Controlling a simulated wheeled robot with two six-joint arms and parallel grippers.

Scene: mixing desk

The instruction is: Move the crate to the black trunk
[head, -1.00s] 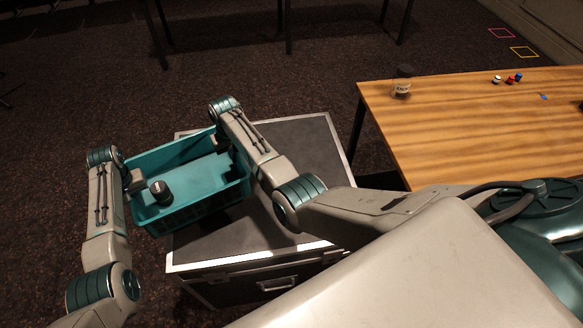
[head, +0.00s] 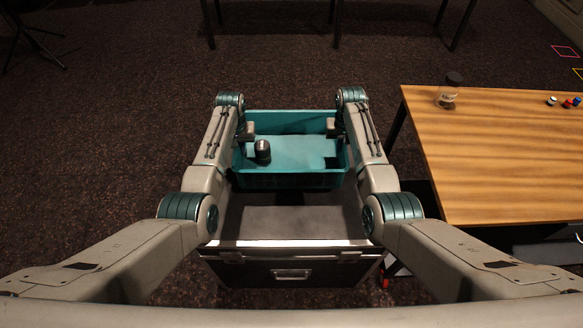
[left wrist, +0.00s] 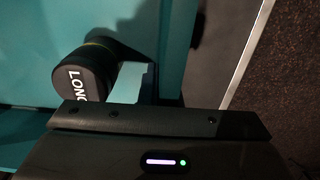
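The teal crate (head: 290,181) is over the far part of the black trunk (head: 290,222), level and roughly centred between its sides. I cannot tell whether its base touches the lid. My left gripper (head: 245,131) is shut on the crate's left wall, and my right gripper (head: 334,129) is shut on its right wall; the fingertips are partly hidden. In the left wrist view, the jar (left wrist: 84,75) shows letters beside the crate wall (left wrist: 177,45), with the trunk's edge (left wrist: 250,50) beyond.
A wooden table (head: 500,160) stands close to the right of my right arm. It carries a dark-lidded glass jar (head: 448,92) and several small coloured pieces (head: 567,103). The carpet (head: 110,130) at left is clear. Dark table legs stand at the back.

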